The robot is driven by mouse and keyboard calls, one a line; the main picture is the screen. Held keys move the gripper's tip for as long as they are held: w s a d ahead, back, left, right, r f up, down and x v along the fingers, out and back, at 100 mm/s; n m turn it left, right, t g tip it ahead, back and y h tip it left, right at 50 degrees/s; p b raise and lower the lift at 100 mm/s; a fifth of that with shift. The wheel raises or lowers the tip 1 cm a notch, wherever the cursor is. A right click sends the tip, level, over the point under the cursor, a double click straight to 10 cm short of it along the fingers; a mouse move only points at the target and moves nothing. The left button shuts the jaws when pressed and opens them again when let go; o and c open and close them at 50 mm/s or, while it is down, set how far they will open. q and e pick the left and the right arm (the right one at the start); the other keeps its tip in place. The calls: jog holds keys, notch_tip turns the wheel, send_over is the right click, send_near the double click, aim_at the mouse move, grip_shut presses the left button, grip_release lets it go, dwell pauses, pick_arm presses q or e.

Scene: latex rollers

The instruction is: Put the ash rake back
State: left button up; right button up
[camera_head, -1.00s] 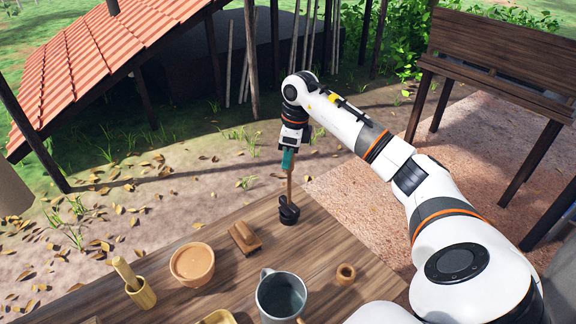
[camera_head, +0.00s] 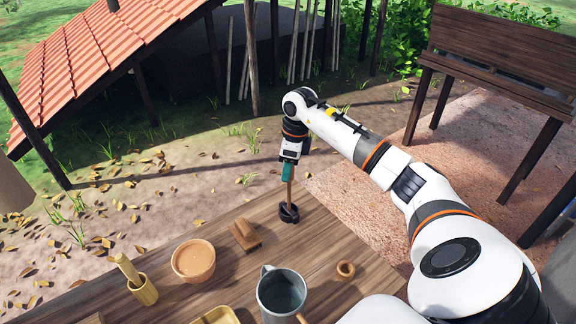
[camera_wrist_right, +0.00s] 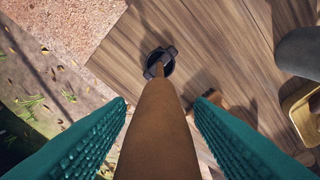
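The ash rake (camera_head: 289,194) stands upright, its wooden handle pointing up and its lower end at a small black round holder (camera_head: 289,214) near the table's far edge. In the right wrist view the brown handle (camera_wrist_right: 157,130) runs between the green finger pads down to the black holder (camera_wrist_right: 160,62). My right gripper (camera_head: 287,173) is around the upper handle, with visible gaps between the pads and the handle, so it looks open. How deep the rake's dark head sits in the holder is hard to tell. My left gripper is not in view.
On the wooden table (camera_head: 325,235) stand a wooden block (camera_head: 245,234), a clay pot (camera_head: 194,260), a wooden cup with a stick (camera_head: 143,290), a grey mug (camera_head: 282,293), a ring (camera_head: 345,270) and a yellow tray (camera_head: 215,317). Clear table lies right of the holder.

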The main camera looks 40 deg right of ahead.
jog(key=shift+r, duration=0.2)
jog(key=shift+d+r, duration=0.1)
jog(key=shift+r, duration=0.2)
jog(key=r, duration=0.3)
jog(key=s+r+b, duration=0.1)
jog(key=r, duration=0.3)
jog(key=d+r+b, duration=0.1)
jog(key=r, duration=0.3)
jog(key=shift+s+r, duration=0.1)
jog(key=shift+s, duration=0.05)
